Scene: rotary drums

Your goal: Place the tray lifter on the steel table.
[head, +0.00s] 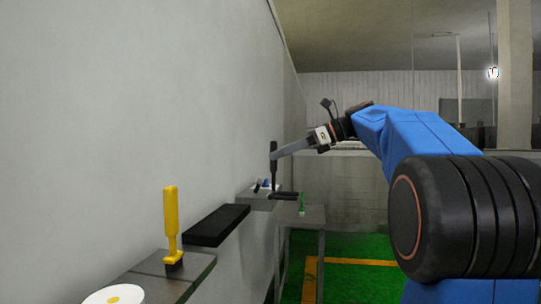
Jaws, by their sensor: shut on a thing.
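My gripper (276,152) reaches in from the right at the middle of the head view. It is shut on a dark upright handle, which I take to be the tray lifter (273,176). The tool hangs upright, in line with the small wall shelf and the table behind it. I cannot tell whether its lower end touches anything. A dark bar (286,196) shows beside that end; I cannot tell whether it is part of the tool. A grey table (315,215), seemingly the steel table, stands beyond the shelf with a small green item (302,203) on it.
A small grey shelf (250,201) with small items is on the left wall. A black shelf (217,226) is nearer. A yellow-handled brush (171,223) stands on a near grey surface (195,271) beside a white disc (113,296). Green floor (350,284) lies open to the right.

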